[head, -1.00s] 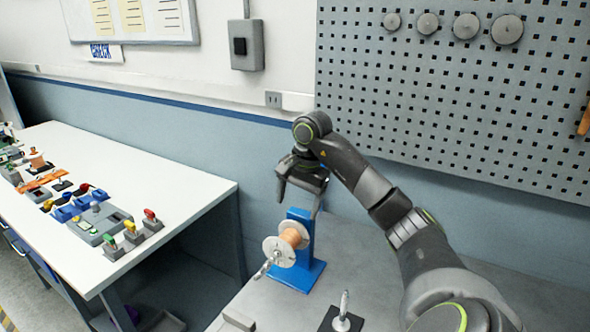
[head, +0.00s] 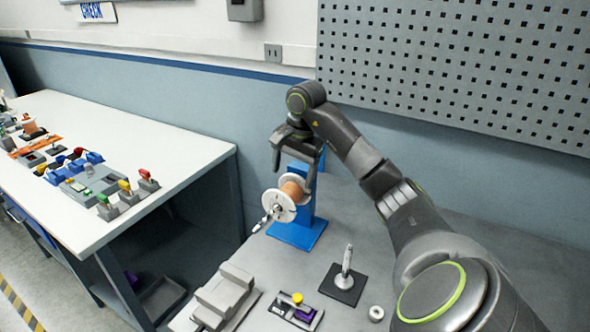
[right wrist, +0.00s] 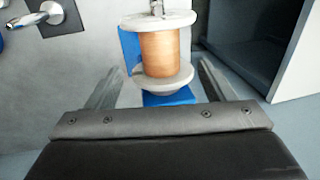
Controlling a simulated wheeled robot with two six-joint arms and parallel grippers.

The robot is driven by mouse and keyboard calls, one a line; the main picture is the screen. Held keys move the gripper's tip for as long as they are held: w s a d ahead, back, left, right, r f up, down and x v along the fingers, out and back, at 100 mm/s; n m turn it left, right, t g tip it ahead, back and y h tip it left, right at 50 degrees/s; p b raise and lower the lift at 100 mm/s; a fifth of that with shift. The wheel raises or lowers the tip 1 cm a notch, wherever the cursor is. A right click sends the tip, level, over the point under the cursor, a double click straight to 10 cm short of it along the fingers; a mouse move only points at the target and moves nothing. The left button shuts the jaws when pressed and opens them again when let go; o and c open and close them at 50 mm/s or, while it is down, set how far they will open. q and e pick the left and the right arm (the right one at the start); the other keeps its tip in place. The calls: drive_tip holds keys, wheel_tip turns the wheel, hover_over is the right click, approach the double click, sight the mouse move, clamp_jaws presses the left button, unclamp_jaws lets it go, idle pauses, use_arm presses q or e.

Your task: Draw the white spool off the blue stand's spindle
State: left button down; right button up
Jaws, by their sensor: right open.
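The white spool (head: 279,206), wound with copper-coloured wire, sits on the spindle of the blue stand (head: 296,234). The spindle's metal end (head: 262,225) sticks out in front of the near flange. My right gripper (head: 294,172) is open and empty, just above the spool, pointing down, with a finger to each side. In the right wrist view the spool (right wrist: 160,52) shows beyond and between the open fingers (right wrist: 158,88). I cannot tell whether they touch it. The stand's upright is partly hidden behind the gripper and spool. My left gripper is not in view.
A dark square base with an upright metal peg (head: 345,280) stands at the front right. A grey block (head: 224,293), a small device with a yellow knob (head: 297,308) and a ring (head: 376,313) are nearby. A white table (head: 140,150) with several parts is at left.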

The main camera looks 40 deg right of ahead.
sight(289, 189)
drive_tip(key=f+b, duration=0.1)
drive_tip(key=f, duration=0.1)
drive_tip(key=f+b, duration=0.1)
drive_tip(key=f, duration=0.1)
drive_tip(key=w+f+b, duration=0.1)
drive_tip(key=f+b, duration=0.1)
drive_tip(key=shift+a+f, duration=0.15)
drive_tip(key=shift+f, duration=0.05)
drive_tip(key=shift+w+f+p, duration=0.1)
drive_tip(key=shift+f+p, duration=0.2)
drive_tip(key=shift+p, duration=0.25)
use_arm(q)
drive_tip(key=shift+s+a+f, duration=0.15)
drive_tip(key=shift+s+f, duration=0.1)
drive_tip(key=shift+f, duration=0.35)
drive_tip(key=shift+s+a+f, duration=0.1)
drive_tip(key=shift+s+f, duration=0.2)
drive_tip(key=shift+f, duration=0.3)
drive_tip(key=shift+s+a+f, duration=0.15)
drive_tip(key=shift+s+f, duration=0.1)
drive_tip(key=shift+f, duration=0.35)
use_arm(e)
drive_tip(key=shift+w+f, duration=0.1)
drive_tip(key=shift+f, duration=0.65)
drive_tip(key=shift+c, duration=0.2)
